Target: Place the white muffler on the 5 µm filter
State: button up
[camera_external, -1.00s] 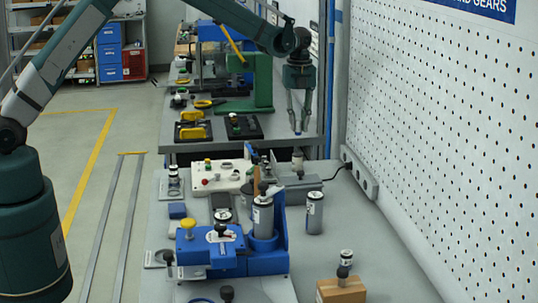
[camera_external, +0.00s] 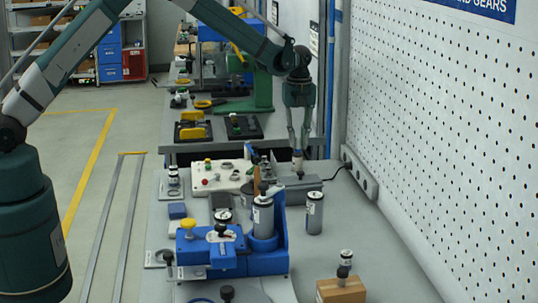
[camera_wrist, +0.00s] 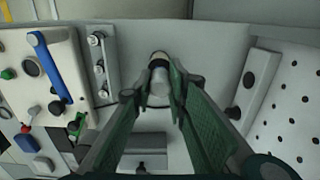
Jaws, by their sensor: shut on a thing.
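The white muffler (camera_external: 298,168), a small pale cylinder, stands on the far part of the grey bench. In the wrist view it (camera_wrist: 160,82) shows a dark end between the fingertips. My gripper (camera_external: 298,151) points down with its fingers shut on its upper part; in the wrist view the fingertips (camera_wrist: 159,98) close around it. Grey labelled canisters stand nearer: one (camera_external: 315,213) is free on the bench and one (camera_external: 263,217) sits in a blue fixture. Their labels are too small to read, so I cannot tell which is the 5 µm filter.
The blue fixture (camera_external: 228,268) with a yellow knob fills the near bench. A white panel box (camera_external: 222,178) and a grey box (camera_external: 291,191) lie close to my gripper. A cardboard block (camera_external: 341,291) is near right. A perforated wall (camera_external: 440,130) bounds the right.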

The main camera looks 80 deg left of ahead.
aim_at(298, 136)
jog(key=shift+f, duration=0.4)
jog(key=shift+f, duration=0.15)
jog(key=o, duration=0.9)
notch_tip(298, 136, up, 12)
jog(key=shift+r+b, duration=0.15)
jog(key=shift+b, duration=0.2)
dwell(0.6)
